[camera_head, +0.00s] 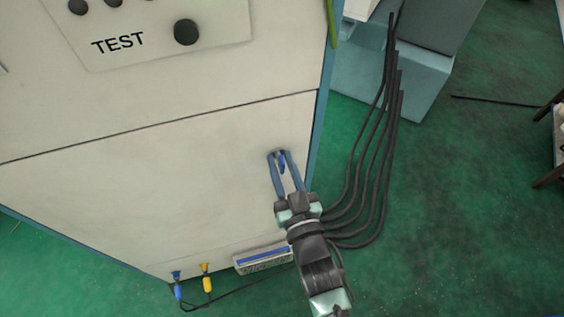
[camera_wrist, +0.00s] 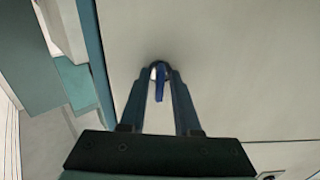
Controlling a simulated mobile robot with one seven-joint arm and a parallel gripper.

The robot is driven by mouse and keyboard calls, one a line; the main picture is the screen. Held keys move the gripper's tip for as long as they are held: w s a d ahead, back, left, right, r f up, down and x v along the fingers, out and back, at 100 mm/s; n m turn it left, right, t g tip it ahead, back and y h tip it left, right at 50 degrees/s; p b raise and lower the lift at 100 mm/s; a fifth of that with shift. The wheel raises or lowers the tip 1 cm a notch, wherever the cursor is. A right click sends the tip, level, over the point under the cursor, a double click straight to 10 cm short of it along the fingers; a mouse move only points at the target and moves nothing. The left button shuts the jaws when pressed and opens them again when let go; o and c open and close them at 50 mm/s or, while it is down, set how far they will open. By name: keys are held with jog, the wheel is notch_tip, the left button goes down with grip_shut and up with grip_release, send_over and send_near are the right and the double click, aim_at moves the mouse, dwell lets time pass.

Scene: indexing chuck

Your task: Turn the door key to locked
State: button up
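A blue door key (camera_wrist: 160,82) stands in a round metal lock on the white cabinet door (camera_head: 150,190). The key also shows in the head view (camera_head: 282,163), near the door's right edge. My gripper (camera_head: 280,155) reaches the door from below, with its two blue fingers either side of the key. In the wrist view the fingers (camera_wrist: 160,70) are apart, with a gap on each side of the key's lower part. The fingertips are close to the lock; whether they touch it I cannot tell.
A panel marked TEST with dark knobs (camera_head: 187,32) is above the door. Several black cables (camera_head: 375,150) hang to the right of my arm. Blue and yellow plugs (camera_head: 206,282) and a grey block (camera_head: 263,258) are at the cabinet's bottom. Green floor lies right.

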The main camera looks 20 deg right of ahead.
grip_shut()
jog(key=shift+n, duration=0.4)
jog(key=shift+o, duration=1.3)
grip_release()
jog(key=s+a+b, duration=0.1)
jog(key=s+b, duration=0.1)
jog(key=s, duration=1.1)
jog(key=shift+a, duration=0.3)
